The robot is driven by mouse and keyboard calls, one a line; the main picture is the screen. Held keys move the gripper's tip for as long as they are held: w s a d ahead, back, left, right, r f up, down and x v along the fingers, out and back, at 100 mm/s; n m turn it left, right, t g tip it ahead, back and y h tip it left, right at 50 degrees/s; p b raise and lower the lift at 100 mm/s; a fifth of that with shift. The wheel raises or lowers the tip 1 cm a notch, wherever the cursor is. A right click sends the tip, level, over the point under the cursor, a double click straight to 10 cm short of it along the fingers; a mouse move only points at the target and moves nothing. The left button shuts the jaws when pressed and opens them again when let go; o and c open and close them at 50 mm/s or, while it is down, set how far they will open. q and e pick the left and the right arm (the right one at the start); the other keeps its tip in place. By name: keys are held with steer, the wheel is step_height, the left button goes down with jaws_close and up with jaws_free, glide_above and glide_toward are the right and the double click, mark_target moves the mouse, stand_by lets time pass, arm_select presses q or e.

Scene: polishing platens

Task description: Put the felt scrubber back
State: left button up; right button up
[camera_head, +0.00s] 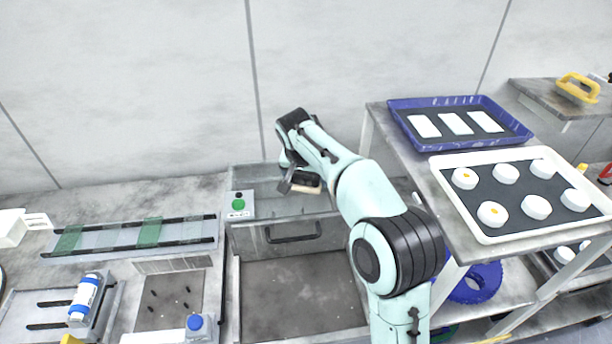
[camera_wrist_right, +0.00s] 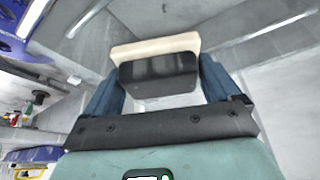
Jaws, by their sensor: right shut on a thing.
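The felt scrubber, a block with a cream felt layer and a dark back, is in my right gripper. It shows in the right wrist view (camera_wrist_right: 153,47) between the two blue fingers of my right gripper (camera_wrist_right: 160,78), which is shut on it. In the head view the scrubber (camera_head: 307,189) is small and partly hidden by my right gripper (camera_head: 297,180). They are over the grey metal basin (camera_head: 262,184) at the back, raised above its floor. My left gripper is not in view.
At right, a shelf holds a white tray (camera_head: 450,192) of white discs and a blue tray (camera_head: 395,108) of white plates. A green button box (camera_head: 239,205) is left of the basin.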

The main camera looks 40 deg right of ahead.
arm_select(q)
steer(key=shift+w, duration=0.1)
arm_select(e)
steer(key=shift+w, duration=0.1)
steer(key=shift+w+f, duration=0.1)
steer(key=shift+f, duration=0.05)
steer(key=o, duration=0.7)
steer(key=shift+o, duration=0.2)
steer(key=shift+a+r, duration=0.1)
steer(key=shift+r, duration=0.35)
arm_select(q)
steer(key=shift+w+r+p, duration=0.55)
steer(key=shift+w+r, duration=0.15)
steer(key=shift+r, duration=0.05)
arm_select(e)
steer(key=v, duration=1.1)
steer(key=shift+s+r, duration=0.25)
